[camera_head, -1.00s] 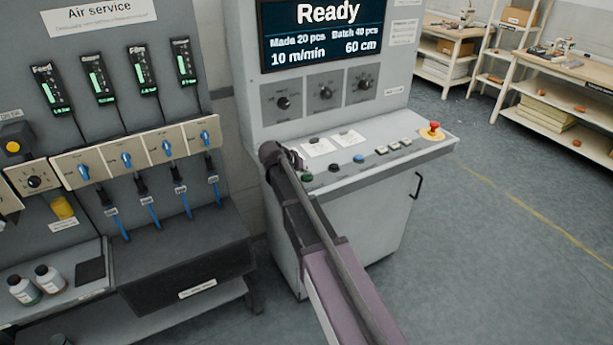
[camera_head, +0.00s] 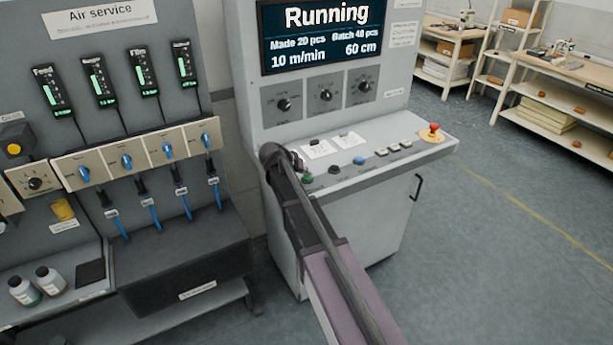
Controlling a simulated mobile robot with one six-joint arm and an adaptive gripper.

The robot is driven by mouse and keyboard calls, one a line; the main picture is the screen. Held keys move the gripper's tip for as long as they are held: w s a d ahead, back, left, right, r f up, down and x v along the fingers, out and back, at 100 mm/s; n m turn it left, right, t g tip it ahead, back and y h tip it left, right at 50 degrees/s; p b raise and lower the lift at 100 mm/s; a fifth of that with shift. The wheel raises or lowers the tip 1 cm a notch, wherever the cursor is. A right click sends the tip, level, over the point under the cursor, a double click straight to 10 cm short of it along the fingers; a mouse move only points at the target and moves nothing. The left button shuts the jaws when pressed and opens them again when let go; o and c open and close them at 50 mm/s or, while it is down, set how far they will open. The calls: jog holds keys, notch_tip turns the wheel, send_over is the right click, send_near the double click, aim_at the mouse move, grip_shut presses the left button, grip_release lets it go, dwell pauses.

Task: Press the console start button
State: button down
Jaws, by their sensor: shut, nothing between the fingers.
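The grey console has a display (camera_head: 325,35) that reads "Running", with "Made 20 pcs", "Batch 40 pcs", "10 m/min" and "60 cm". Its sloped panel (camera_head: 375,137) carries a green button (camera_head: 307,181), a black one (camera_head: 334,167) and a blue one (camera_head: 359,161). Which is the start button is not legible. My gripper (camera_head: 297,161) is shut and empty at the panel's left end, just above and beside the green button. My arm partly hides this corner, and whether the fingertips touch a button cannot be told.
A red emergency knob (camera_head: 433,129) on a yellow base sits at the panel's right end. Three dials (camera_head: 326,96) are above the panel. The air service board (camera_head: 110,110) with blue valves stands close on the left. The floor (camera_head: 480,240) to the right is clear.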

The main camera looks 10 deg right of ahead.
aim_at(306, 177)
jog(key=shift+r+p, duration=0.3)
jog(key=shift+r, duration=0.2)
notch_tip(306, 177, up, 5)
jog(key=p, duration=0.5)
dwell(0.3)
dwell(0.7)
jog(key=s+f+n+g+y, duration=0.1)
jog(key=s+y, duration=0.3)
jog(key=s, duration=1)
jog(key=s+f+n+g+y, duration=0.2)
jog(key=s+f+g+y, duration=0.1)
jog(key=s, duration=1.1)
jog(key=shift+s+f+y, duration=0.35)
jog(key=shift+f+y, duration=0.15)
jog(key=shift+f, duration=0.35)
